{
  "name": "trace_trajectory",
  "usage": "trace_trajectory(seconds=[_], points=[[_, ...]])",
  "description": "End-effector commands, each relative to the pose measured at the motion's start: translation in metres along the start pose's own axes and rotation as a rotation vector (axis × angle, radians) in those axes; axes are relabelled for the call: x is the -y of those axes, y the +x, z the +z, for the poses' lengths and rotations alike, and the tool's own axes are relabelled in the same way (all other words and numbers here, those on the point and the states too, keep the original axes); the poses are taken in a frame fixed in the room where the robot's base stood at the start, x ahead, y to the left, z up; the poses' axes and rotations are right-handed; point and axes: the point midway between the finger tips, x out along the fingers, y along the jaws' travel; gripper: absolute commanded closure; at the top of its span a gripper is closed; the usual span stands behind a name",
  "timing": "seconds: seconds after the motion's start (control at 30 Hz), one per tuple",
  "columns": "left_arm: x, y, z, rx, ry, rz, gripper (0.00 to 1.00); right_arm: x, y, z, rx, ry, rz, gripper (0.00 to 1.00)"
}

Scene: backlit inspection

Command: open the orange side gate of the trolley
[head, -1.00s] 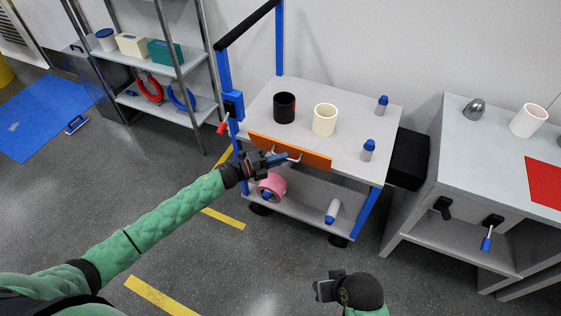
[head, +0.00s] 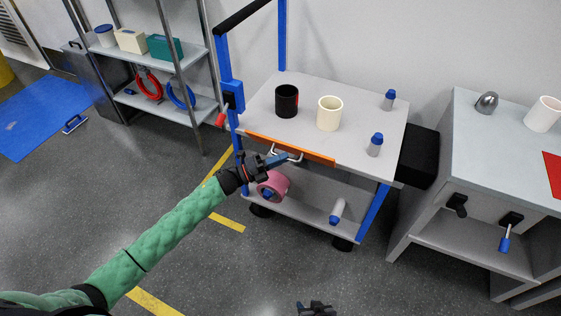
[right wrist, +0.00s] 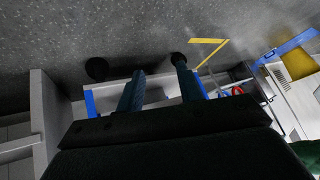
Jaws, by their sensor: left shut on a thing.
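The trolley (head: 262,108) stands in the middle of the head view. Its orange side gate (head: 305,150) runs along the near edge of the top shelf and shows as a thin strip. A pale bar handle (head: 294,152) sits just below the strip. My left gripper (head: 278,159) is shut on this handle, and its fingers hide part of it. I cannot tell the gate's exact tilt. My right gripper (head: 316,307) is low at the bottom edge, away from the trolley. In the right wrist view its two fingers (right wrist: 160,75) are apart with nothing between them.
A pink roll (head: 275,184) and a white bottle (head: 337,211) lie below. A grey bench (head: 480,140) stands right. Floor in front is clear.

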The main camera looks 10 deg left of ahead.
Motion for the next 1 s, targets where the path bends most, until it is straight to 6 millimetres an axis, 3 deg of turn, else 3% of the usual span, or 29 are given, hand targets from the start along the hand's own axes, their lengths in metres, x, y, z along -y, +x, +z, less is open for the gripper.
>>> trace_trajectory(seconds=[0.23,1.0], points=[[-0.006,-0.004,-0.003,0.0,-0.001,0.002,1.0,-0.007,0.023,0.026,-0.031,0.001,0.007,0.64],[-0.009,-0.005,-0.004,0.002,-0.002,0.005,1.0,-0.007,0.025,0.027,-0.032,0.002,0.005,0.64]])
